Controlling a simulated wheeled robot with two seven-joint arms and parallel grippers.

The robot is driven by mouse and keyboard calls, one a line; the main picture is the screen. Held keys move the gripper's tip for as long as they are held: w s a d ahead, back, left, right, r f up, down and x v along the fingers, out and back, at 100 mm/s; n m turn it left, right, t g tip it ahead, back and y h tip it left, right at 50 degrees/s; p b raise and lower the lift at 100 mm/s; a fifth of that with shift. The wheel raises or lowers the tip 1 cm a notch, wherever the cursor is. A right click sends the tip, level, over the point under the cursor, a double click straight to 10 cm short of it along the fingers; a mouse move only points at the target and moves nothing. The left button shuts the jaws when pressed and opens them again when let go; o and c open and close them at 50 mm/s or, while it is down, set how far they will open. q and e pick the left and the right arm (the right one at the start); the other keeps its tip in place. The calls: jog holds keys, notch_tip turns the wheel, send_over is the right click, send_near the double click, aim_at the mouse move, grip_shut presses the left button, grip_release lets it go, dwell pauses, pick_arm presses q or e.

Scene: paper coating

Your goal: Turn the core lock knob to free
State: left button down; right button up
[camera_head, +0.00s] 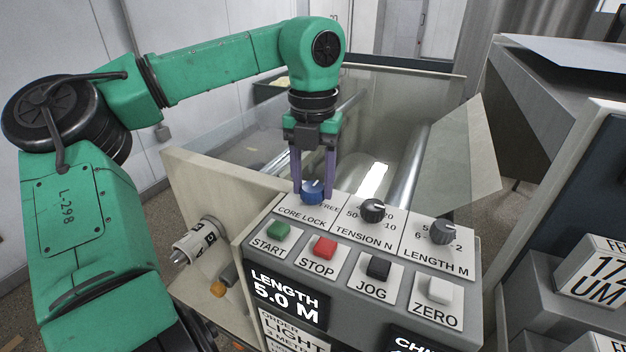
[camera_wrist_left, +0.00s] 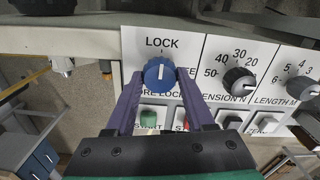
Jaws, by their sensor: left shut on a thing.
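The blue core lock knob (camera_head: 313,193) sits at the upper left of the control panel (camera_head: 365,262), above its CORE LOCK label. In the left wrist view the knob (camera_wrist_left: 159,73) has a white pointer line that looks aimed up, toward the word LOCK; FREE is to the right and partly hidden there. My left gripper (camera_head: 314,185) comes down from above. Its purple fingers are shut on the knob, one on each side, as the wrist view (camera_wrist_left: 159,80) also shows. My right gripper is not in view.
Two dark dials, tension (camera_head: 372,210) and length (camera_head: 442,231), stand right of the knob. Green start (camera_head: 278,230), red stop (camera_head: 324,248), black jog (camera_head: 378,268) and white zero (camera_head: 439,290) buttons lie below. A clear guard (camera_head: 455,150) and rollers stand behind the panel.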

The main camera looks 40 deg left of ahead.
pick_arm(q)
jog(key=shift+r, duration=0.1)
jog(key=m+p, duration=0.2)
jog(key=m, duration=0.1)
jog(key=shift+r, duration=0.1)
jog(key=m+p, duration=0.2)
jog(key=m, duration=0.2)
jog(key=shift+m+p, duration=0.3)
jog(key=shift+m, duration=0.1)
jog(key=m+p, duration=0.2)
jog(key=m, duration=0.3)
jog(key=shift+m+p, duration=0.5)
jog(key=shift+m, duration=2)
jog(key=shift+c, duration=1.3)
grip_release()
